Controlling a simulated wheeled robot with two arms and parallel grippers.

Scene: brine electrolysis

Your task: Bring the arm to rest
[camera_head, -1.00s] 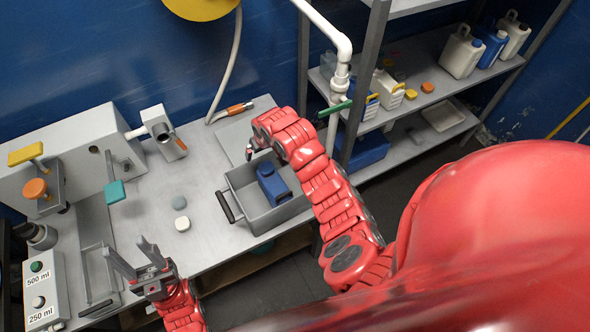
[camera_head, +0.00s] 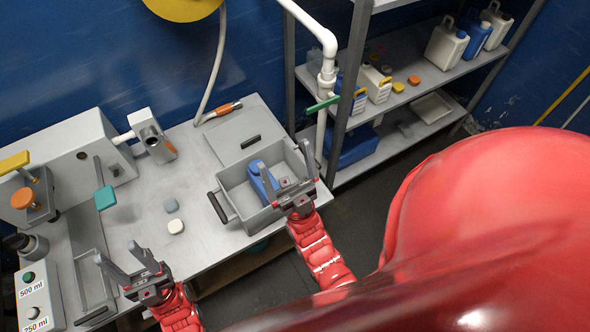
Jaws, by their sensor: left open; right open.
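My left gripper (camera_head: 127,265) is open and empty at the front left of the bench, with its fingers pointing up and away near the narrow tray. My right gripper (camera_head: 282,172) is open at the right front side of the grey bin (camera_head: 237,199). Its fingers reach over the bin's rim; I cannot tell whether they touch it. A blue object (camera_head: 262,182) lies inside the bin, beside the fingers and partly hidden by them. No object shows between the fingers of either gripper.
A flat grey lid (camera_head: 233,135) lies behind the bin. A shelf (camera_head: 405,110) with jugs stands at the right.

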